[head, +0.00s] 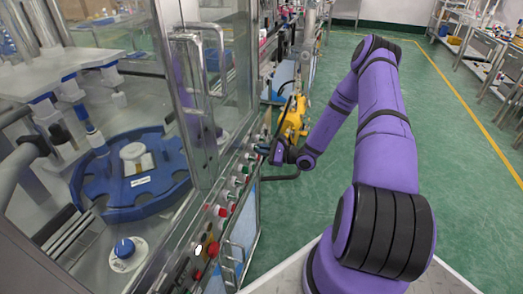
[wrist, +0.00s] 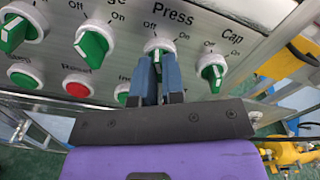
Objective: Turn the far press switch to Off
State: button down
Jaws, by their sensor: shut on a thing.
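The press switch (wrist: 158,45) is a green knob in a white ring under the label "Press", in the upper middle of the wrist view. Off is marked at its upper left and On at its upper right. My gripper (wrist: 160,62) has its two blue fingers closed on the knob from below. The fingers hide most of the knob, so I cannot tell exactly where it points. In the head view my gripper (head: 268,151) is at the far part of the control panel, and the knob there is too small to make out.
The cap switch (wrist: 212,68) is close on the right. Another green switch (wrist: 93,47) and a red reset button (wrist: 77,84) are on the left. The glass-walled machine (head: 170,110) stands left of my arm. Green floor (head: 460,180) is open to the right.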

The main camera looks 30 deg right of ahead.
jog(key=shift+f+n, duration=0.1)
jog(key=shift+n, duration=0.2)
jog(key=c, duration=1.2)
grip_release()
jog(key=v, duration=1.1)
